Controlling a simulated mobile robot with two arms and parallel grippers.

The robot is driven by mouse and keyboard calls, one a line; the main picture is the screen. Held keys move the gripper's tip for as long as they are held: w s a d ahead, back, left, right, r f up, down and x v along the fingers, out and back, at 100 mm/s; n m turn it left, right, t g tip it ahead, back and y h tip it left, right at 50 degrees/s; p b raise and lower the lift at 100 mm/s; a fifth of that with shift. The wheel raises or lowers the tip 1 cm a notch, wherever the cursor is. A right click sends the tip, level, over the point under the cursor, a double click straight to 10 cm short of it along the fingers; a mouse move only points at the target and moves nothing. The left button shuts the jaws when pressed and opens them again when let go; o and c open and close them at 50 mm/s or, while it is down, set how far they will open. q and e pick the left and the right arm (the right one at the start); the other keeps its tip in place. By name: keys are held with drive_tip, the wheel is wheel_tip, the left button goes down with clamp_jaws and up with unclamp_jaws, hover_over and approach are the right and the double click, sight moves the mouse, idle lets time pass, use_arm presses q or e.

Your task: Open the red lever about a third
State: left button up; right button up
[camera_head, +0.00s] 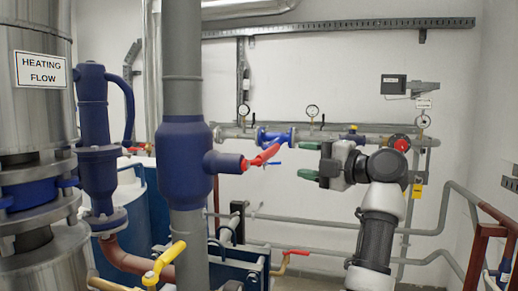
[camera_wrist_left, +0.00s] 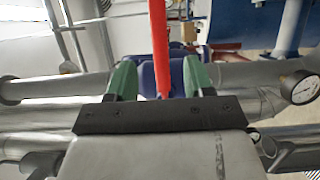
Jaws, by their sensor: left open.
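The red lever (camera_head: 262,157) sits on the side stub of the large blue valve body (camera_head: 184,160) in the head view, its free end up and to the right. In the left wrist view the red lever (camera_wrist_left: 161,40) runs down from the top edge and lines up between the green fingers. My left gripper (camera_head: 296,160) is open, its green fingers pointing left toward the lever. In the head view a small gap shows between fingertips and lever; I cannot see any contact. My right gripper is not in view.
A yellow lever (camera_head: 164,262) is below the valve. Another red-handled valve (camera_head: 297,252) sits low on a pipe. A blue fitting with a light-blue handle (camera_head: 275,138), gauges (camera_head: 312,111) and a red knob (camera_head: 400,143) line the wall pipe behind.

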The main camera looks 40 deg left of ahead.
sight(273, 154)
use_arm(q)
drive_tip(key=a+p, duration=0.1)
drive_tip(key=a, duration=0.5)
drive_tip(key=s+a+p, duration=0.1)
drive_tip(key=a, duration=0.2)
drive_tip(key=shift+r+p, duration=0.25)
drive_tip(key=shift+p, duration=0.1)
drive_tip(key=shift+a+f, duration=0.1)
drive_tip(key=shift+a, duration=0.5)
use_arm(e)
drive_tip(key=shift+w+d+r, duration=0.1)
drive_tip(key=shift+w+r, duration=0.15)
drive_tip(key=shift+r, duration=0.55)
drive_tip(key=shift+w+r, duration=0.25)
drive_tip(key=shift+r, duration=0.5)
use_arm(q)
drive_tip(key=shift+c, duration=0.3)
clamp_jaws()
